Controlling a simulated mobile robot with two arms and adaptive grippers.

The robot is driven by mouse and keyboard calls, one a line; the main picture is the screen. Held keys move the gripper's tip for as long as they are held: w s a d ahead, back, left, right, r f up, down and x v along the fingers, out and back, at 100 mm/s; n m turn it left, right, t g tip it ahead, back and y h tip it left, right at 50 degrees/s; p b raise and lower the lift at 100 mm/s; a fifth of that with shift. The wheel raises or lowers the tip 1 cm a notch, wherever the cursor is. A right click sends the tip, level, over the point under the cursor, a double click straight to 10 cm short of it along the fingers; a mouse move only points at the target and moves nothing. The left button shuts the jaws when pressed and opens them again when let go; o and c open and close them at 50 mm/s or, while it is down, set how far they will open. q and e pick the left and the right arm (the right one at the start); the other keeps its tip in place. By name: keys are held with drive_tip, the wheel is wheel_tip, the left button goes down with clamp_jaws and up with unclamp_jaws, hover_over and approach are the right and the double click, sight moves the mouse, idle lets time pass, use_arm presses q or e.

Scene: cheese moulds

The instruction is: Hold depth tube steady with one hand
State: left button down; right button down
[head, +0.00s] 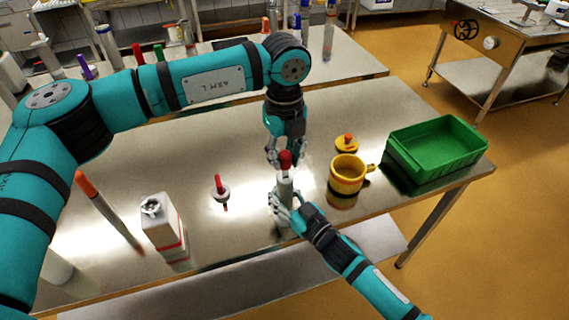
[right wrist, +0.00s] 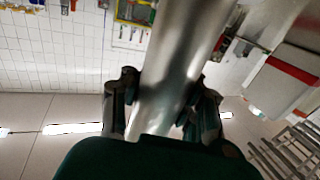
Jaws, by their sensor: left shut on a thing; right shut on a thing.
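The depth tube (head: 285,188) is a grey metal cylinder with a red top (head: 286,157), standing roughly upright near the middle of the table in the head view. My right gripper (head: 280,199) is shut on the tube's lower body from the front. In the right wrist view the shiny tube (right wrist: 182,55) runs between the two fingers of my right gripper (right wrist: 165,97). My left gripper (head: 284,152) reaches down from behind and is shut at the red top. Its fingers partly hide that contact.
To the right stand a yellow mug (head: 345,178), a yellow piece with an orange knob (head: 346,145) and a green crate (head: 398,158).

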sight(285, 153)
use_arm(q)
drive_tip(key=shift+r, duration=0.85)
drive_tip(key=c, duration=1.1)
unclamp_jaws()
drive_tip(key=shift+o, duration=0.2)
wheel_tip(285, 153, up, 12)
